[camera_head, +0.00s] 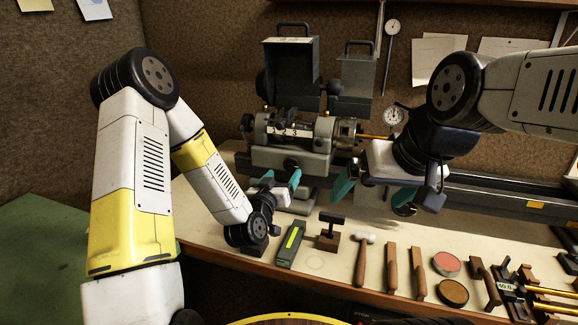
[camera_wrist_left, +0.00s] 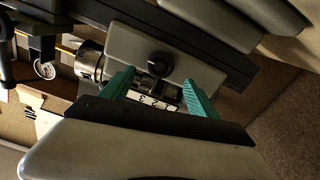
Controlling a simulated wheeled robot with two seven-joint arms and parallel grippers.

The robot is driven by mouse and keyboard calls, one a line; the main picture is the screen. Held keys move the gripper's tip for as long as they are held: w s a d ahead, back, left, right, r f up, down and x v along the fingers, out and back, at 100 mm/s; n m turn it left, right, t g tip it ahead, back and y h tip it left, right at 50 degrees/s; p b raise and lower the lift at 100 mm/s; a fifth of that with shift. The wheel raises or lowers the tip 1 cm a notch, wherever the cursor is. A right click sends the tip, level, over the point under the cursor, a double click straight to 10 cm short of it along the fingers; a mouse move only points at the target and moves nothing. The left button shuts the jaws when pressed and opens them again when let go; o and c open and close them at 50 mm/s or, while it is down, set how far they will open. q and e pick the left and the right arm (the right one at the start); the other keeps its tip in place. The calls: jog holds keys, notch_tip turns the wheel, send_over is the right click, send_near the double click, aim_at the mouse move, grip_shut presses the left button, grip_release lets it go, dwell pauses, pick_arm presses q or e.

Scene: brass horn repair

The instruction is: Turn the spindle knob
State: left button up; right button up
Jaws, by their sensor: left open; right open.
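The lathe-like machine (camera_head: 292,140) stands at the back of the bench, with a strip numbered 1, 2, 3 on its headstock. A round black knob (camera_head: 291,164) on its front looks like the spindle knob. It also shows in the left wrist view (camera_wrist_left: 160,65), just beyond the fingertips. My left gripper (camera_head: 282,176) is open, with its teal fingers in front of the knob. In the left wrist view my left gripper (camera_wrist_left: 157,80) has the knob roughly centred between its fingers, with nothing held. My right gripper (camera_head: 373,195) is open and empty, to the right of the headstock.
The bench (camera_head: 345,262) front holds a green case (camera_head: 291,245), a small dark stand (camera_head: 330,232), a mallet (camera_head: 363,255), wooden-handled tools (camera_head: 391,268) and round tins (camera_head: 447,264). A dark rail (camera_head: 490,200) runs right. Dial gauges (camera_head: 393,60) hang on the wall.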

aim_at(291, 165)
pick_arm(q)
jog(key=x, duration=0.6)
jog(key=shift+w, duration=0.1)
jog(key=shift+c, duration=0.4)
jog(key=c, duration=1.3)
